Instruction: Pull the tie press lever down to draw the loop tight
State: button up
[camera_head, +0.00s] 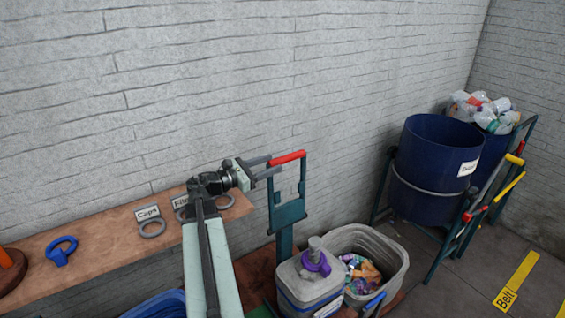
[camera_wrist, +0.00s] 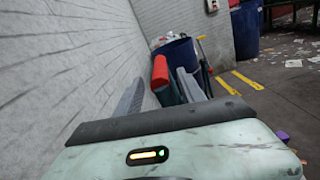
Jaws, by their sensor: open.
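The tie press (camera_head: 288,212) is a teal upright frame near the wall, with a red lever handle (camera_head: 288,158) across its top. My gripper (camera_head: 274,165) is open at the left end of the red handle, its two grey fingers pointing right. In the wrist view, the red handle (camera_wrist: 160,72) shows between the two fingers (camera_wrist: 160,92); I cannot tell whether they touch it. A purple loop (camera_head: 316,264) sits around a grey neck on top of a grey container (camera_head: 308,290), below and right of the press.
A grey bin (camera_head: 395,262) of colourful waste stands right of the press. A dark blue drum (camera_head: 432,160) stands further right, with open floor in front.

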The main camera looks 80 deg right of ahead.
aim_at(282, 160)
jog(key=x, duration=0.5)
grip_shut()
dwell(1.4)
